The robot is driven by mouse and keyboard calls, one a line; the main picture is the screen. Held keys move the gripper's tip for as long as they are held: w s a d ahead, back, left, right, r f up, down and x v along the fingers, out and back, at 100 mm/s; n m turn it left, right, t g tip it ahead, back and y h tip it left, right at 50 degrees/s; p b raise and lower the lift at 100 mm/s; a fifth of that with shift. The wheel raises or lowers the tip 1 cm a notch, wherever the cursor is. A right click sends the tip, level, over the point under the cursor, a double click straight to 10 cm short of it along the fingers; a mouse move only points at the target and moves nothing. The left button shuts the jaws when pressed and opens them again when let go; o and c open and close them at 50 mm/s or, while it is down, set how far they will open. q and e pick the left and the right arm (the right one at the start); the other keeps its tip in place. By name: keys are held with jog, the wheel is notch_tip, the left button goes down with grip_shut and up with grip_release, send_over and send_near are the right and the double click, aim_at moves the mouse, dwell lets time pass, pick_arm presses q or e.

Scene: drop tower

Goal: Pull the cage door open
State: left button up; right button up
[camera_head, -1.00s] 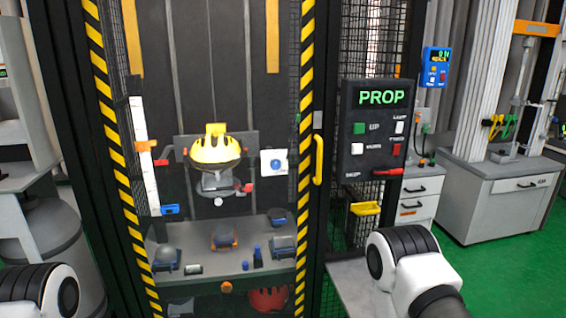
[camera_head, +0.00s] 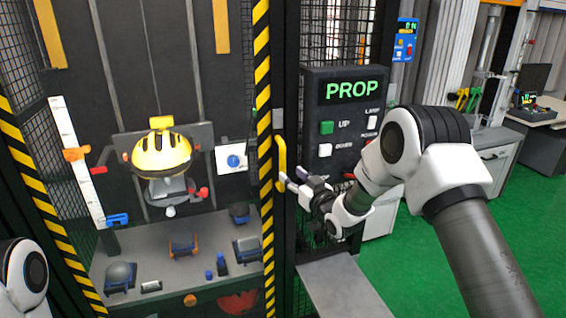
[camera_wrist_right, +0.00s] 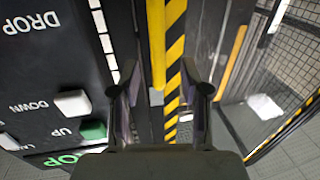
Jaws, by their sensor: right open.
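The cage door (camera_head: 262,120) has a yellow-and-black striped edge and looks shut against the dark frame. Its upright yellow handle (camera_head: 282,163) is on the right side in the head view. My right gripper (camera_head: 288,182) is open and empty beside the handle's lower part. In the right wrist view the handle (camera_wrist_right: 157,45) runs down between the two spread fingers of the gripper (camera_wrist_right: 165,82). I cannot tell whether they touch it. My left gripper is out of view; only part of that arm shows at lower left.
A grey ledge (camera_head: 342,290) lies below. Inside the cage, a yellow helmet (camera_head: 160,155) sits above a shelf of small items.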

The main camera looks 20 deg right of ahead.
aim_at(284, 170)
jog(key=x, duration=0.3)
jog(key=f+p+x, duration=0.1)
jog(key=x, duration=0.2)
jog(key=shift+w+d+f, duration=0.1)
jog(key=shift+w+f, duration=0.05)
jog(key=shift+w, duration=0.3)
jog(key=shift+s+r, duration=0.25)
jog(key=shift+r, duration=0.05)
jog(key=shift+w+f, duration=0.1)
jog(key=shift+f, duration=0.05)
grip_shut()
